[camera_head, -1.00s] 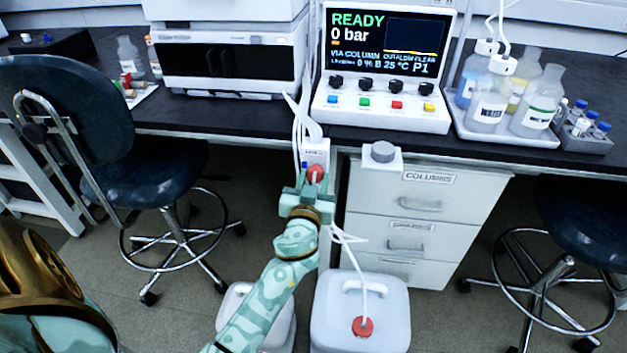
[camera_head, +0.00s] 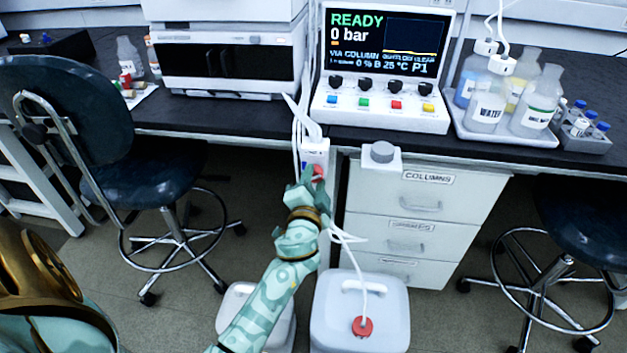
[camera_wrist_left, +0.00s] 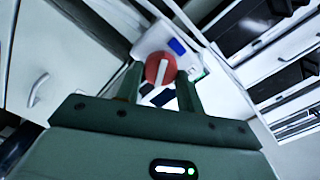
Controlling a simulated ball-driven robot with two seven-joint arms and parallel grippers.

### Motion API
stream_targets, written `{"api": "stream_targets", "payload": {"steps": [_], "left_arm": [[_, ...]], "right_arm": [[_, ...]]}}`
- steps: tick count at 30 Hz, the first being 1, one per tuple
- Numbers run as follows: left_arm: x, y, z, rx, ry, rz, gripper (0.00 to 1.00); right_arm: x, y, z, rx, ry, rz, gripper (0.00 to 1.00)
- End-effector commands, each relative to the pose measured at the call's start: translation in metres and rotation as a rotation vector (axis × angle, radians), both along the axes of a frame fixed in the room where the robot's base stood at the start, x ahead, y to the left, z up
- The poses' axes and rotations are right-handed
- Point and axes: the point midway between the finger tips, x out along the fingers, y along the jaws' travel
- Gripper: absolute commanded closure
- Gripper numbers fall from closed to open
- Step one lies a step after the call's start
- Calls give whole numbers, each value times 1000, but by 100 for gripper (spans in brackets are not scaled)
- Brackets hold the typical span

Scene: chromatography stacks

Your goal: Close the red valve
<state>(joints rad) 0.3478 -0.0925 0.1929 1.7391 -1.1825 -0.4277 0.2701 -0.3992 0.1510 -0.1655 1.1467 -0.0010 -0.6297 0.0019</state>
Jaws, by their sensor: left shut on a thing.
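The red valve (camera_wrist_left: 160,69) is a round red knob with a white bar across it, on a white block (camera_wrist_left: 167,40) with a blue mark. In the head view the valve (camera_head: 319,171) is partly hidden behind my left gripper (camera_head: 306,180). In the wrist view my left gripper (camera_wrist_left: 160,88) has one finger on each side of the knob and is shut on it. The white bar runs slantwise, from upper right to lower left in the wrist view. My right gripper is not in view.
A drawer cabinet (camera_head: 402,249) stands right of the valve. White jugs, one with a red cap (camera_head: 362,327), stand on the floor below my arm. White tubes (camera_head: 307,125) hang above the valve block. Chairs stand at left (camera_head: 66,110) and right.

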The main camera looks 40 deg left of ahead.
Motion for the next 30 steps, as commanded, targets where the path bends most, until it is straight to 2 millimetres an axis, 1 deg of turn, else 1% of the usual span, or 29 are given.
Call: {"api": "stream_targets", "payload": {"steps": [9, 15, 22, 30], "left_arm": [[0, -2, -1, 242, 149, -3, 86], [0, -2, -2, 360, 223, -3, 86], [0, -2, -3, 447, 276, -3, 86], [0, -3, -4, 484, 299, -5, 86]], "right_arm": [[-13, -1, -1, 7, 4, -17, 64], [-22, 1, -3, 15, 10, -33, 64], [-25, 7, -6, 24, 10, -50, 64], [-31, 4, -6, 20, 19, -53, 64]]}}
